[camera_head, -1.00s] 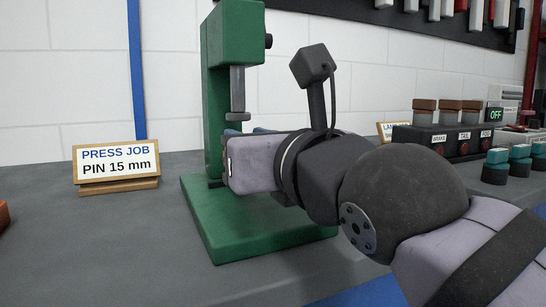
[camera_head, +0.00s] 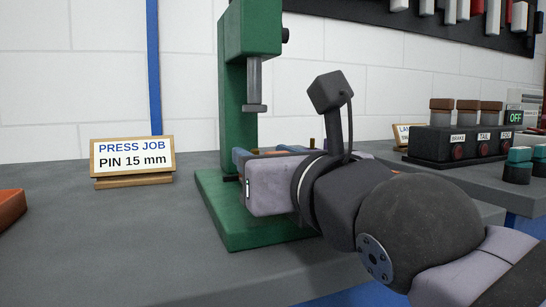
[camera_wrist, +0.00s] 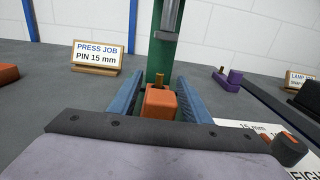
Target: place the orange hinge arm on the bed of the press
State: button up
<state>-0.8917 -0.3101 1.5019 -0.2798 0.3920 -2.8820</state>
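The orange hinge arm (camera_wrist: 160,102) sits between the blue fingers of my gripper (camera_wrist: 161,92) in the wrist view, with a brass pin standing at its far end. The fingers are close along both its sides. In the head view a strip of the orange hinge arm (camera_head: 290,149) shows above my wrist; most of it is hidden. My gripper is low over the press bed (camera_head: 225,225); whether the hinge arm touches the bed is hidden.
A sign reading PRESS JOB, PIN 15 mm (camera_head: 132,156) stands left of the press. An orange-red object (camera_head: 8,208) is at the left edge. A black switch box (camera_head: 460,145) stands right, and a purple part (camera_wrist: 229,78) lies right of the press.

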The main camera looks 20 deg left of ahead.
jog(key=shift+r, duration=0.15)
jog(key=b, duration=0.2)
jog(key=s+d+b, duration=0.1)
jog(key=b, duration=0.1)
jog(key=shift+s+d+f, duration=0.3)
jog(key=b+v, duration=0.3)
jog(key=v, duration=0.1)
jog(key=b+v, duration=0.4)
jog(key=shift+s+d+r, duration=0.1)
jog(key=shift+s+r, duration=0.05)
jog(key=shift+r, duration=0.1)
jog(key=shift+s+d+r+b, duration=0.1)
jog(key=shift+s+d+b, duration=0.3)
jog(key=shift+s+d, duration=0.1)
jog(key=shift+w, duration=0.1)
